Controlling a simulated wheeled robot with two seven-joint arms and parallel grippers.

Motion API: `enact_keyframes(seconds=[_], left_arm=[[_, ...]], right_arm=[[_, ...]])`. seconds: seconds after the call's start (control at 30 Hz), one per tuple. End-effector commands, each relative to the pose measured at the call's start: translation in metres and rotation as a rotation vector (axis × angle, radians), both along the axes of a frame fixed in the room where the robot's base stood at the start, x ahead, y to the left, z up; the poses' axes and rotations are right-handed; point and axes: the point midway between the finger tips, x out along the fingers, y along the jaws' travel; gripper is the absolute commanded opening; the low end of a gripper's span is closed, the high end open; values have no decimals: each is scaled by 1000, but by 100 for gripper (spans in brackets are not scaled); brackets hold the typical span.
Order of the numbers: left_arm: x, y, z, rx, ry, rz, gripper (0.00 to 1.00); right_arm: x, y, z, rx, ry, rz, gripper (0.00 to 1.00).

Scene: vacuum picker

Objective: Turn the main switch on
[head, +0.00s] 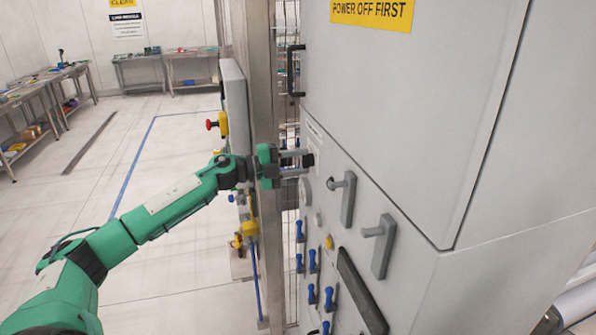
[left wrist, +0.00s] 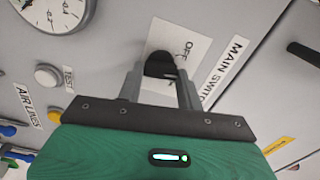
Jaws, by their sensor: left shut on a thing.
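The main switch is a black knob on a white plate on the grey cabinet's panel. In the left wrist view the knob (left wrist: 160,66) sits between my left fingers, with the word OFF just right of its top and a MAIN SWITCH label (left wrist: 225,66) further right. My left gripper (head: 302,162) is at the panel in the head view, its two fingers shut on the knob (head: 309,160). My left gripper's fingers (left wrist: 162,86) cover the knob's lower sides, so its exact pointing is hard to tell. My right gripper is not in view.
Two grey lever handles (head: 348,198) stick out right of the switch. Several blue valve handles (head: 312,262) sit below. A round gauge (left wrist: 52,8) and a white TEST button (left wrist: 47,76) are left of the knob. A metal post (head: 261,80) stands close by my left gripper.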

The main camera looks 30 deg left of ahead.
Motion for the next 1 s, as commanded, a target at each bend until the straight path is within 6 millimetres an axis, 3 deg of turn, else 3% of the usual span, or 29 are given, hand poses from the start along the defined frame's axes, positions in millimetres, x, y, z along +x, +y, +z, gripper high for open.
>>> enact_keyframes(seconds=[0.03,0.6,0.9,1.0], left_arm=[[0,-1,-6,33,-27,-2,14],[0,0,-9,442,-376,-1,14],[0,0,-9,610,-519,-3,14],[1,0,-9,650,-552,-3,14]], right_arm=[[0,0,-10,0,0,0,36],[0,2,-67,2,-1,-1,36],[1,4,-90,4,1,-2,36],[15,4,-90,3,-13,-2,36]])
